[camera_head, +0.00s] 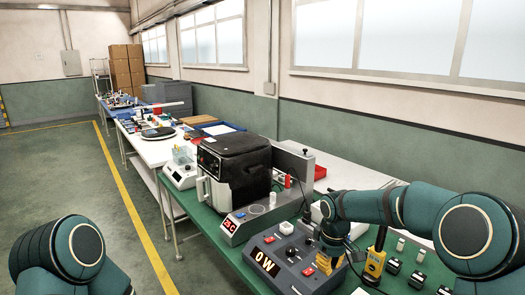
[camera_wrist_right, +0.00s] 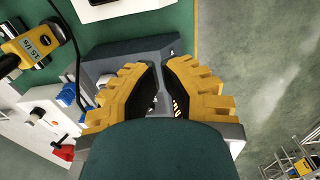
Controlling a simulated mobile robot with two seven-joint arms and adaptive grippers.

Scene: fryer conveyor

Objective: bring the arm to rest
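My right gripper (camera_head: 328,264) is low over the right side of the grey control box with the "OW" display (camera_head: 268,263). In the right wrist view, its two yellow fingers (camera_wrist_right: 163,75) stand apart with a gap between the tips, and nothing is held there. A grey box (camera_wrist_right: 130,55) shows behind the fingers; I cannot tell whether they touch it. My right arm (camera_head: 385,207) reaches in from the right edge of the head view. My left arm (camera_head: 75,255) shows folded at the lower left, and its gripper is out of view.
A black air fryer (camera_head: 236,165) stands on the green table behind a box with a red display (camera_head: 252,219). A yellow handheld device (camera_head: 374,262) and small button boxes (camera_head: 416,278) lie right of my gripper. Open floor (camera_head: 75,175) lies left of the tables.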

